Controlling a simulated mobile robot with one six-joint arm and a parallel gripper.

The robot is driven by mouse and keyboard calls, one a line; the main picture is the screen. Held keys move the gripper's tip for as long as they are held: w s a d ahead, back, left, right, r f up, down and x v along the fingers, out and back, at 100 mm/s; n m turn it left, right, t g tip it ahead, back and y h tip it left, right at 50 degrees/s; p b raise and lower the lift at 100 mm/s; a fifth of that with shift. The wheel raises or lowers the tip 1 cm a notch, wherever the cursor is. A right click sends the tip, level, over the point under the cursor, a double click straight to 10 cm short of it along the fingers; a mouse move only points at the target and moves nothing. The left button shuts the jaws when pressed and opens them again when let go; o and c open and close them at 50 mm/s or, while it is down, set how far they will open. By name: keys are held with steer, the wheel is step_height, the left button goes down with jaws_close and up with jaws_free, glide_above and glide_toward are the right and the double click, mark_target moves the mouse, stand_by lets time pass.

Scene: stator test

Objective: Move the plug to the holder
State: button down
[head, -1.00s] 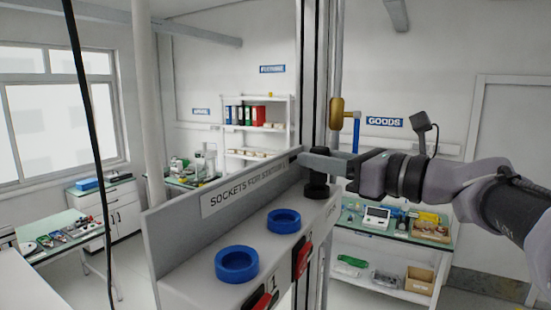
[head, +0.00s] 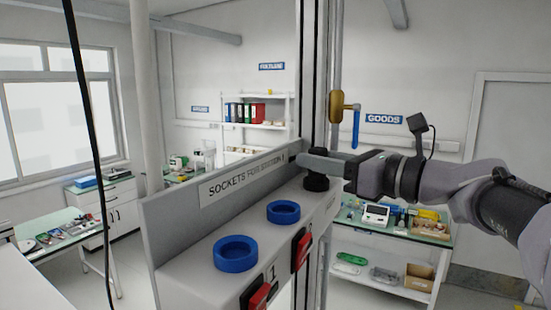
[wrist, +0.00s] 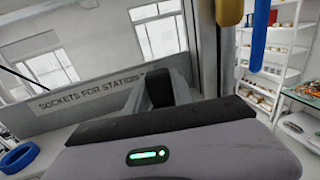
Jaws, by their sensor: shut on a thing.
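The black plug (head: 316,183) is at the far end of the grey sockets shelf (head: 195,262), in line with two blue ring sockets (head: 236,253) (head: 283,212). My gripper (head: 318,163) is shut on the plug's upper part, coming from the right. In the wrist view the black plug top (wrist: 160,88) shows between the grey fingers (wrist: 158,100). The plug looks upright; whether its base touches the shelf or a socket I cannot tell. I cannot tell which thing is the holder.
The shelf's grey back panel (head: 165,235) rises beside the plug. A vertical post stands behind it, with a brass valve (head: 338,106) and blue lever (head: 356,128) just above my gripper. Red switches (head: 302,250) line the shelf front. A goods table (head: 345,235) stands beyond.

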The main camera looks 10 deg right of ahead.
steer(key=shift+w+f, duration=0.1)
steer(key=shift+f, duration=0.35)
steer(key=c, duration=1)
jaws_free()
steer(key=b+v, duration=0.4)
steer(key=v, duration=1.3)
steer(key=shift+s+d+b, duration=0.15)
steer(key=shift+s+b, duration=0.05)
steer(key=shift+b, duration=0.15)
